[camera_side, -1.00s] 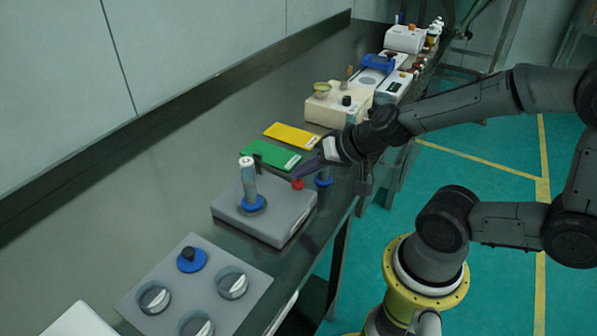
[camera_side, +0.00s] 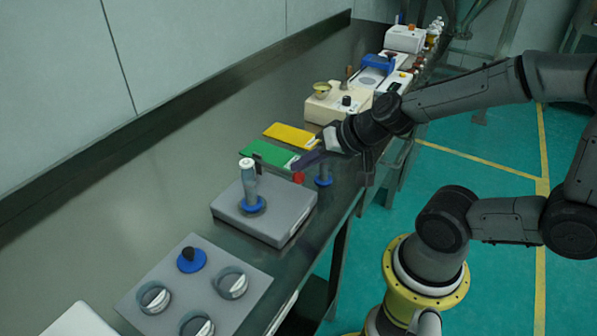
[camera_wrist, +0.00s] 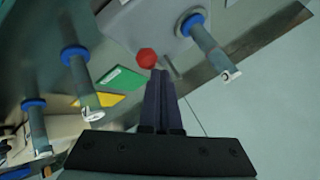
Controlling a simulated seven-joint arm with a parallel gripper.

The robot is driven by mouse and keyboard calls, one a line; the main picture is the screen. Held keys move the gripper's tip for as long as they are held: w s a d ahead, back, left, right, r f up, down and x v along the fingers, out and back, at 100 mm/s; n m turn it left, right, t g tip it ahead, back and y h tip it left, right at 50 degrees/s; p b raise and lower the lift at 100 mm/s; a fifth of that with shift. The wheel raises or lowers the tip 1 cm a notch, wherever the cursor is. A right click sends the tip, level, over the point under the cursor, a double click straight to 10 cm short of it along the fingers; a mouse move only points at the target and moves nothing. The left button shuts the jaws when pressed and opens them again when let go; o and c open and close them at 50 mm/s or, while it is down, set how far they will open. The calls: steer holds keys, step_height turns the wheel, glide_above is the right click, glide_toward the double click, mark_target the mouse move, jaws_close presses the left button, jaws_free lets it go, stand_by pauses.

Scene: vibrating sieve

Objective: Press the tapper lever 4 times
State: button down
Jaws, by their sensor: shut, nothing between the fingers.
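The tapper lever shows as a red knob (camera_side: 298,177) at the right back corner of a grey box (camera_side: 275,222) in the side view. The red knob also shows in the wrist view (camera_wrist: 147,58), just ahead of my fingertips and slightly left of them, with a short grey rod beside it. My gripper (camera_side: 297,166) is shut and empty, with its dark purple fingers tilted down toward the knob. In the side view the fingertips are just above the knob, seemingly apart from it. In the wrist view my gripper (camera_wrist: 161,75) points at the knob.
A grey post with a blue collar (camera_side: 249,185) stands on the box. Another blue-collared post (camera_side: 323,172) is close behind the knob. Green (camera_side: 268,154) and yellow (camera_side: 292,136) plates lie behind. A grey panel with round holders (camera_side: 205,275) is in front. The counter's left side is clear.

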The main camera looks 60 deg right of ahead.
steer(key=shift+r, duration=0.55)
steer(key=shift+r, duration=2.5)
stand_by(0.7)
step_height(320, 180, up, 4)
steer(key=shift+f, duration=0.1)
stand_by(0.4)
steer(key=shift+f, duration=4.35)
steer(key=shift+f, duration=0.15)
